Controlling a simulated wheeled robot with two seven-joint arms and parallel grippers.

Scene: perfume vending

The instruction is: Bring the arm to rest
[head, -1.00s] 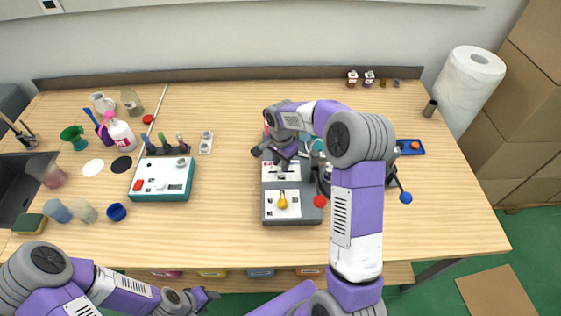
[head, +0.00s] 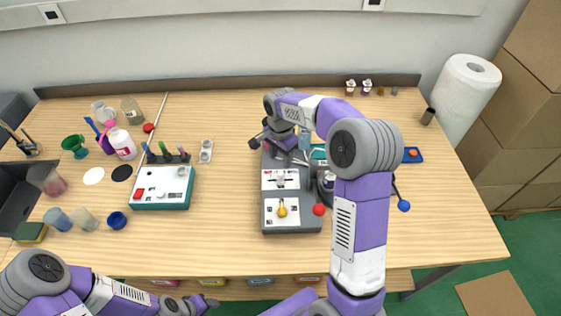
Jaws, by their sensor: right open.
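My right gripper (head: 277,143) is over the back part of the grey machine (head: 290,223) in the middle of the table. It points down and its jaws are open, with nothing seen between them. My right forearm and elbow cover part of the machine's right side. A yellow knob (head: 282,211) and a red ball (head: 319,209) show at the machine's front. My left gripper (head: 207,302) is low at the table's front edge, away from the objects; its jaws are too small to judge.
A teal-edged white box (head: 160,184) with a red button stands left of the machine. Cups, bottles and a funnel crowd the left side. A blue tray (head: 412,155) and a paper roll (head: 470,95) are at the right. The table (head: 450,215) is clear at front right.

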